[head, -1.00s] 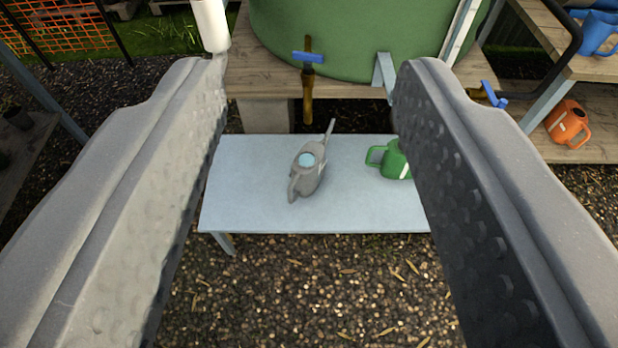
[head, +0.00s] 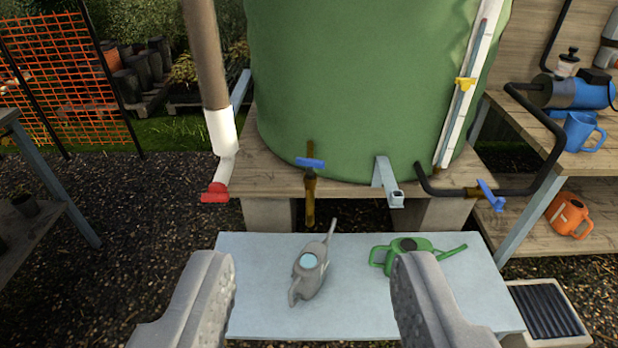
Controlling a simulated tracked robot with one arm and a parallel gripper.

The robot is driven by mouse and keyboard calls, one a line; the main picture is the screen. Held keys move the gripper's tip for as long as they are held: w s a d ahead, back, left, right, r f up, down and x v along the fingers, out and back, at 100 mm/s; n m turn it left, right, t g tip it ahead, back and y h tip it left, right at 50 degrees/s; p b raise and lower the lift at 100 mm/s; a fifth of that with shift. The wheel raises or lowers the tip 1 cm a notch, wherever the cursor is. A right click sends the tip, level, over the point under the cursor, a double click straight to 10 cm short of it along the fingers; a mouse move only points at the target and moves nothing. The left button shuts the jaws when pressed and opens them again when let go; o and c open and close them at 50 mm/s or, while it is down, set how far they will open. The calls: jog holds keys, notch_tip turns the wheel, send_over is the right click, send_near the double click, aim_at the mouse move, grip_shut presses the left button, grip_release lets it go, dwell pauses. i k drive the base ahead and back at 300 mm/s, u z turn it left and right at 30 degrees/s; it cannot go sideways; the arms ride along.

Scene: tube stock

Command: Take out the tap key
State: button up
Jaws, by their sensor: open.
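A brass tap (head: 310,208) with a blue cross handle (head: 310,162) hangs upright at the front of the green tank (head: 350,90). The handle may be the tap key, but I cannot tell. A second blue tap handle (head: 491,195) sits on a black pipe at the right. My gripper (head: 312,285) is open and empty. Its fingers show at the bottom, either side of the grey watering can in the picture, with the brass tap above and between them.
The grey watering can (head: 310,270) and a green one (head: 405,252) stand on a pale blue bench (head: 262,310) below the tank. A grey metal bracket (head: 386,182) juts from the tank's stand. A wooden shelf with cans is at the right. Gravel lies at the left.

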aim_at(310, 164)
jog(key=u, duration=0.05)
jog(key=i, duration=1.55)
jog(key=z, duration=0.6)
